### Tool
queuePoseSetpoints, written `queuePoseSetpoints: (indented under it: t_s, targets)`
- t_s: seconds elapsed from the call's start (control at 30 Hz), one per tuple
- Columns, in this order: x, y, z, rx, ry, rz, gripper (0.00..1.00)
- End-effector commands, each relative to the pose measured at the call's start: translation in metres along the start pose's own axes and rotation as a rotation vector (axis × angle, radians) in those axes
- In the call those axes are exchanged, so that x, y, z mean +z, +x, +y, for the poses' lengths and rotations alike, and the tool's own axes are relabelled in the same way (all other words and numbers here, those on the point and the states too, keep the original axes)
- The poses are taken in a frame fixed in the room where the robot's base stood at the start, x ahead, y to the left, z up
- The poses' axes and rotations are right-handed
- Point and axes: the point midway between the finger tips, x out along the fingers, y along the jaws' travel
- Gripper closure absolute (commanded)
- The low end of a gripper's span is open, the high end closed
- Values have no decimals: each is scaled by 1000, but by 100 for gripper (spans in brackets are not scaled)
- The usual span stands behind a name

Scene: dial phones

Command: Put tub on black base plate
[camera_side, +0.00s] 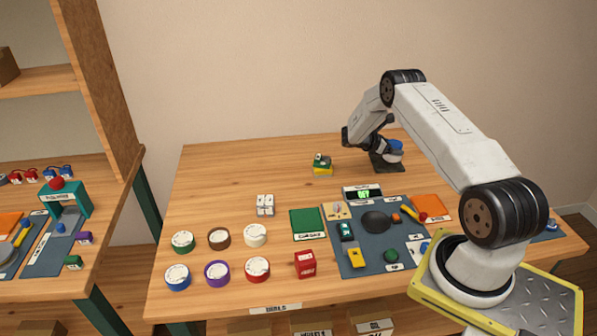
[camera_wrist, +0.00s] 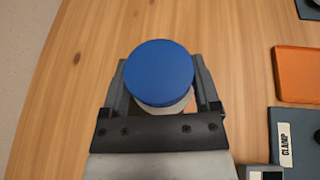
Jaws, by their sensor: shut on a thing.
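A white tub with a blue lid (camera_side: 393,147) is at the back right of the table in the side view. In the wrist view the tub (camera_wrist: 160,75) stands between the two fingers of my gripper (camera_wrist: 165,90), which is shut on it. In the side view my gripper (camera_side: 386,160) is low at the table's back; I cannot tell whether the tub touches the table.
Small parts surround the dark plate on the mat, with an orange pad (camera_side: 431,207) to its right and a green pad (camera_side: 307,223) to its left. A display box (camera_side: 362,193) stands behind it. Several round dials (camera_side: 219,238) fill the front left. The back left is clear.

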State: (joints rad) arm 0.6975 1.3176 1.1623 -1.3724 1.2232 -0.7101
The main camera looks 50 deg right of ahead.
Motion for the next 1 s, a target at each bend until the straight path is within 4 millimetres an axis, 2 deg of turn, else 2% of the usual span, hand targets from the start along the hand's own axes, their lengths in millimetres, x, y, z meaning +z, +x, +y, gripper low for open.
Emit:
queuePoseSetpoints:
  t_s: [0.3,0.8,0.83,0.87,1.0]
  targets:
    - [-26,11,1,1,-1,-1,86]
    - [-32,13,1,1,0,-1,86]
    - [-31,13,1,1,0,0,12]
    - [-31,13,1,1,0,0,2]
    - [-31,13,1,1,0,0,0]
